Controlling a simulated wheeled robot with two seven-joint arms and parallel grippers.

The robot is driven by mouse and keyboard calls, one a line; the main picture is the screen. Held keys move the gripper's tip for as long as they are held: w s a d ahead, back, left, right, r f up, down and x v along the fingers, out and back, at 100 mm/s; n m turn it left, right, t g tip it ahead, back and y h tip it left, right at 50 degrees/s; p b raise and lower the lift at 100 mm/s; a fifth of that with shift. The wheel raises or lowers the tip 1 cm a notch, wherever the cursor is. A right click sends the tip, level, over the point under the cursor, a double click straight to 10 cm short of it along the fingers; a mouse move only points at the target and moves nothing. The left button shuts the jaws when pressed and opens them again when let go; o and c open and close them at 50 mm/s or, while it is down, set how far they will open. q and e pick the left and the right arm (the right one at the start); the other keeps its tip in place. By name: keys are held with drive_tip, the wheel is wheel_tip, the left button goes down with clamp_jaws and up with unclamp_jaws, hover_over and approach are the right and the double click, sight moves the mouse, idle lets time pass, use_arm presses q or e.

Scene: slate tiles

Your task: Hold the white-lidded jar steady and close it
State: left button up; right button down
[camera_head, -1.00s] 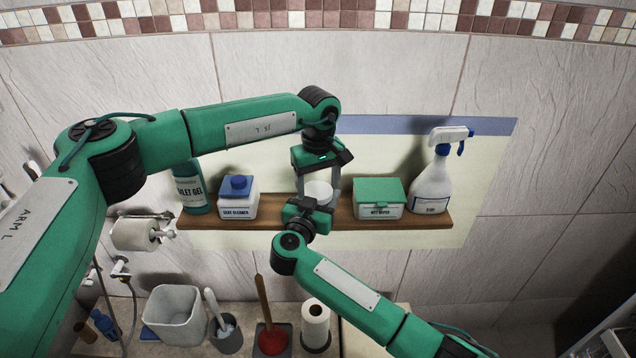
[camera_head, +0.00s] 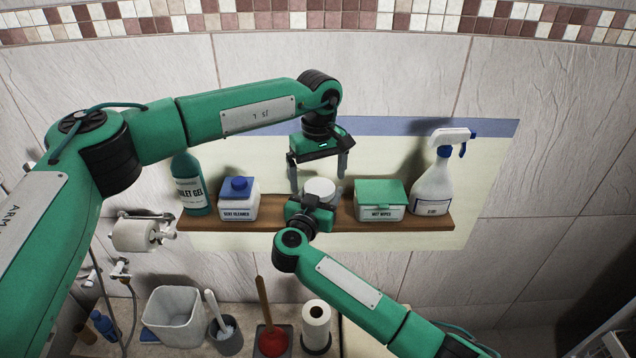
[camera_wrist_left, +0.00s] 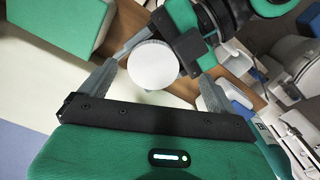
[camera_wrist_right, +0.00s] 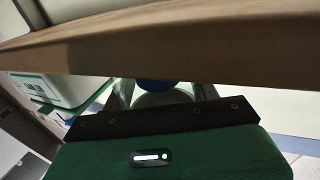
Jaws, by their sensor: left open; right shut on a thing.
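The jar's round white lid (camera_head: 320,189) shows at the middle of the wooden shelf, and as a white disc in the left wrist view (camera_wrist_left: 153,65). My left gripper (camera_head: 318,182) is open above it, with one finger on each side and gaps to the lid. My right gripper (camera_head: 312,207) is in front of the shelf, shut on the jar. In the right wrist view the pale jar body (camera_wrist_right: 165,98) shows between its fingers, with something blue at the shelf edge. Most of the jar is hidden in the head view. Whether the lid is seated fully cannot be told.
On the wooden shelf (camera_head: 410,224), a blue-capped seat cleaner (camera_head: 238,200) and a toilet gel bottle (camera_head: 190,187) stand left of the jar. A green-lidded wet wipes box (camera_head: 380,199) is close on the right, then a spray bottle (camera_head: 434,180).

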use_arm(q)
drive_tip(key=r, duration=0.3)
drive_tip(key=shift+w+d+r, duration=0.1)
drive_tip(key=shift+d+r, duration=0.15)
drive_tip(key=shift+r, duration=0.15)
use_arm(e)
drive_tip(key=shift+s, duration=0.15)
use_arm(q)
drive_tip(key=shift+r, duration=0.3)
use_arm(e)
drive_tip(key=shift+a, duration=0.15)
drive_tip(key=shift+c, duration=1.6)
unclamp_jaws()
drive_tip(key=shift+f, duration=0.1)
use_arm(q)
drive_tip(key=shift+f, duration=0.15)
use_arm(e)
drive_tip(key=v, duration=1.4)
